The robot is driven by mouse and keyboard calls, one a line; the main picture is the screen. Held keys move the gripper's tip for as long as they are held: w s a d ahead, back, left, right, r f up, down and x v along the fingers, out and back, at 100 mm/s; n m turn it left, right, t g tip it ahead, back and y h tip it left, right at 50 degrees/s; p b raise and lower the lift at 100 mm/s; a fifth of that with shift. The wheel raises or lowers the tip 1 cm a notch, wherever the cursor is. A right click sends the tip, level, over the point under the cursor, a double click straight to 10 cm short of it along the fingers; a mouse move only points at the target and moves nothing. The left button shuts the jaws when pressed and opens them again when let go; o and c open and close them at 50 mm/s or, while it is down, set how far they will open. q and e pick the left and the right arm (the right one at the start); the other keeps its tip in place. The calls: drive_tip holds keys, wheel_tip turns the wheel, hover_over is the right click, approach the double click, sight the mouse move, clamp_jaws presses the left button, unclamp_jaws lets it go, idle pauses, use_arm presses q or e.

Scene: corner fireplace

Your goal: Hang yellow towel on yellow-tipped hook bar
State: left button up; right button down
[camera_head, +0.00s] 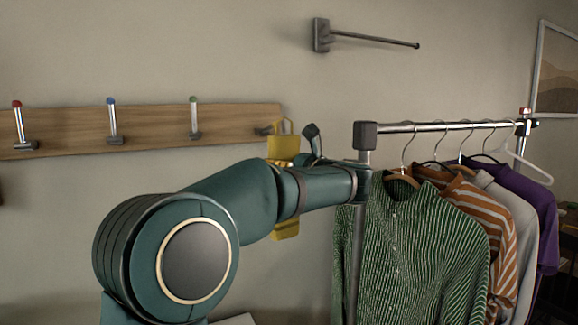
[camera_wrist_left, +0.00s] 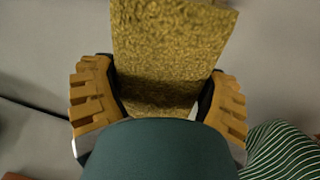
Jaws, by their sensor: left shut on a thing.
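The yellow towel (camera_head: 284,148) hangs in front of the right end of the wooden hook bar (camera_head: 68,127) in the head view. A thin loop stands at its top, and its lower part shows below my arm. Red, blue and green tips show on the bar. A grey hook base at the right end is partly behind the towel; I see no yellow tip. My left gripper (camera_head: 308,150) is mostly hidden by my arm. In the left wrist view, the towel (camera_wrist_left: 170,50) lies between the two ridged fingers of my left gripper (camera_wrist_left: 162,92), which is shut on it. I cannot tell whether the loop touches the hook.
A clothes rack (camera_head: 455,126) stands to the right, close to my left arm, with a green striped shirt (camera_head: 410,245) and other garments. A grey wall bracket with a rod (camera_head: 375,39) juts out above. The wall between bar and bracket is bare.

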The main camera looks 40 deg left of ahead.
use_arm(q)
drive_tip(key=w+a+f+p, duration=0.2)
drive_tip(key=w+a, duration=0.3)
drive_tip(key=a, duration=0.5)
drive_tip(key=shift+w+f+p, duration=0.15)
drive_tip(key=shift+f+p, duration=0.15)
drive_tip(key=shift+p, duration=0.15)
idle(0.6)
drive_tip(key=shift+a, duration=0.1)
drive_tip(key=shift+p, duration=0.3)
idle(0.5)
idle(0.5)
drive_tip(key=o, duration=1.1)
drive_tip(key=shift+o, duration=0.2)
